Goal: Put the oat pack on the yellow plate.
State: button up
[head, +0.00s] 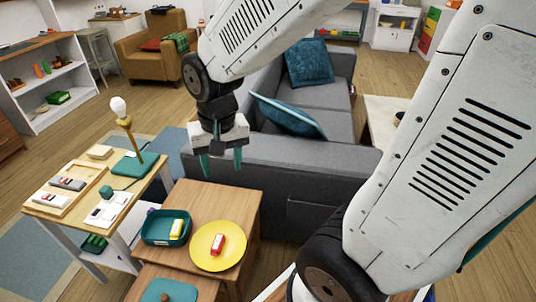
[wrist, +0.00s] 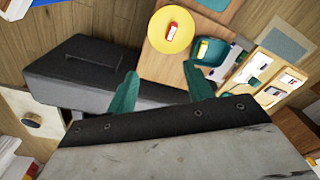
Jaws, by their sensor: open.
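The yellow plate (head: 205,256) lies on a wooden table, and it also shows in the wrist view (wrist: 157,40). A small red pack with a white label (head: 217,244) lies on it. A yellow pack with a pale label (head: 177,228) is in the teal bin (head: 148,239), left of the plate; it also shows in the wrist view (wrist: 203,48). No lettering is readable, so I cannot tell which pack is the oat pack. My gripper (head: 222,166) is open and empty, in the air above and behind the plate, apart from both packs.
A grey sofa (head: 310,172) stands behind the wooden table (head: 225,201). At left, a side table holds a wooden tray (head: 47,202), a lamp (head: 127,124) and small packs. A lower table in front carries a teal lidded item (head: 168,291). The plate's surroundings are mostly clear.

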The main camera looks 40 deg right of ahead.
jog(key=s+d+r+n, duration=0.1)
jog(key=s+r+n, duration=0.3)
jog(key=s+r, duration=0.5)
jog(key=s, duration=0.4)
jog(key=shift+d, duration=0.3)
